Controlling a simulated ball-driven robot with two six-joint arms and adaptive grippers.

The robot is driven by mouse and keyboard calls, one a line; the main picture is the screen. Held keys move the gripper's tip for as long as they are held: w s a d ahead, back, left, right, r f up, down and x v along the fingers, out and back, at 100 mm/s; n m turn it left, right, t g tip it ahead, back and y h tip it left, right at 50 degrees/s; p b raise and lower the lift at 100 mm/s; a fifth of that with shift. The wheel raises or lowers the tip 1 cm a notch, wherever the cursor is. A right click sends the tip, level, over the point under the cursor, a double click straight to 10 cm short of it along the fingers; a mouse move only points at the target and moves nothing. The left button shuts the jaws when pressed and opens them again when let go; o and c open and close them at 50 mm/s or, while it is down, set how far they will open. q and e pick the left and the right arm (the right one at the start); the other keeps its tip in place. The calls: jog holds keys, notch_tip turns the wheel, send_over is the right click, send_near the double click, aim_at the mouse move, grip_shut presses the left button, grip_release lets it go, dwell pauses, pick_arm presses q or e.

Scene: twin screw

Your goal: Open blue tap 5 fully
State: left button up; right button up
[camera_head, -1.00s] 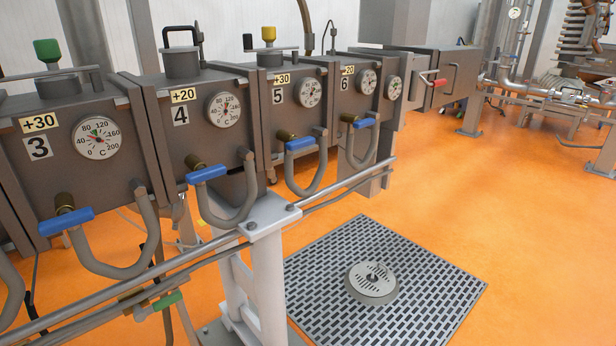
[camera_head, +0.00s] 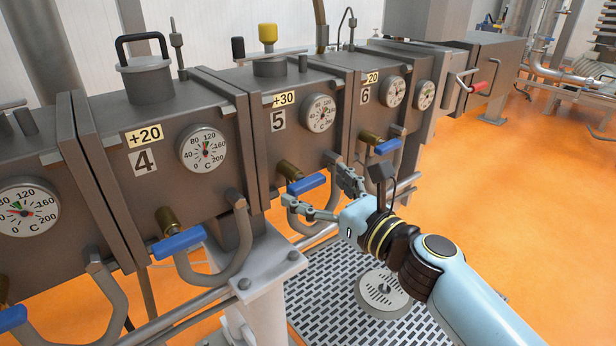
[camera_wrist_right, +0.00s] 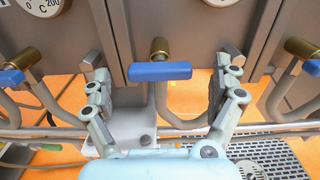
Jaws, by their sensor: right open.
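Blue tap 5 (camera_head: 307,184) has a blue handle on a brass stem, below the box marked 5 (camera_head: 278,121). In the head view its handle lies roughly sideways, rising slightly to the right. My right gripper (camera_head: 318,197) is open, with its fingers around the front of this handle. In the right wrist view a blue handle (camera_wrist_right: 160,71) lies level between the two spread fingers of the right gripper (camera_wrist_right: 161,95), apart from both. The pipe behind is partly hidden by the gripper in the head view. My left gripper is not in view.
Blue tap 4 (camera_head: 178,243) is to the left and blue tap 6 (camera_head: 388,146) to the right. A long grey rail (camera_head: 178,313) runs below the taps. A white post (camera_head: 258,285) stands at lower left of the gripper. The orange floor (camera_head: 530,200) is clear at right.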

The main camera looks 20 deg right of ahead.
jog(key=shift+x, duration=1.15)
jog(key=shift+w+a, duration=0.1)
jog(key=shift+w, duration=0.15)
jog(key=c, duration=0.3)
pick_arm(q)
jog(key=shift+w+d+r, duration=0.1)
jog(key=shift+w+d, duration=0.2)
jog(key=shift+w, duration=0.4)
pick_arm(e)
jog(key=c, duration=0.9)
